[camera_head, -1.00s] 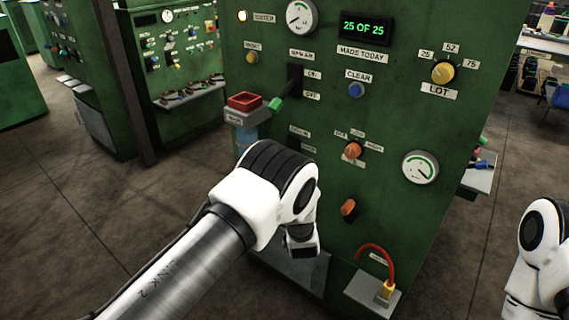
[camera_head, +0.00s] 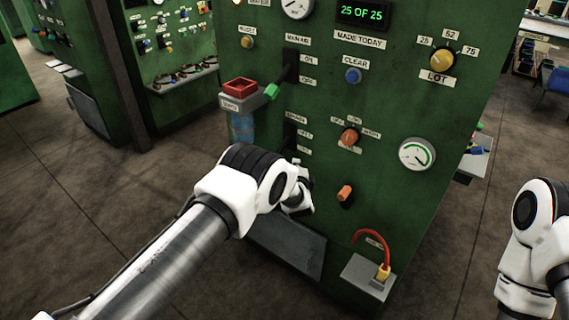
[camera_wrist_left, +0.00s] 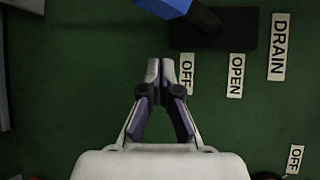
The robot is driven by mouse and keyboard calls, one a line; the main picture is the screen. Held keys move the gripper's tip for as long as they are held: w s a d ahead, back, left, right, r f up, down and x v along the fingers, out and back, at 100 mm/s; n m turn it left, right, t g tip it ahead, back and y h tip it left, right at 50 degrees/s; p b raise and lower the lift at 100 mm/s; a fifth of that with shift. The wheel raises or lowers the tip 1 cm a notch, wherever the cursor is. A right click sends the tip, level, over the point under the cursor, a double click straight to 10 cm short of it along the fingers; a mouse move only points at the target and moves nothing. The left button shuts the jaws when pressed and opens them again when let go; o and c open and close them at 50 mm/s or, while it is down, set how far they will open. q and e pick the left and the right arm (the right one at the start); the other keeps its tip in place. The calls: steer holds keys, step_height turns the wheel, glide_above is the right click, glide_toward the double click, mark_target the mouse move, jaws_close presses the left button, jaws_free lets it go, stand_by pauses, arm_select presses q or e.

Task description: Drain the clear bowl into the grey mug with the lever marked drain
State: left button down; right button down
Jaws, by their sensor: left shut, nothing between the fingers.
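The drain lever has a black slot plate (camera_wrist_left: 232,30) and a blue handle (camera_wrist_left: 163,7) at the top of the left wrist view. The label DRAIN (camera_wrist_left: 279,46) is beside it, with OPEN and OFF labels below. My left gripper (camera_wrist_left: 160,68) is shut and empty, just below the handle and apart from it in the picture. In the head view a bluish see-through bowl (camera_head: 241,127) hangs under a grey shelf on the green panel. My left arm hides the area below it. I cannot make out the grey mug. My right gripper is outside the view.
A red tray (camera_head: 239,86) sits on the shelf, beside a green-handled lever (camera_head: 271,91) marked ON and OFF. An orange knob (camera_head: 349,136), an orange switch (camera_head: 345,193) and a red cable (camera_head: 372,238) are to the right. Open floor lies left of the machine.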

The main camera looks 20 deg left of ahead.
mark_target(280, 151)
arm_select(q)
steer(key=a, duration=0.1)
steer(key=a+p, duration=0.2)
steer(key=shift+s+a+r, duration=0.25)
steer(key=shift+a, duration=0.15)
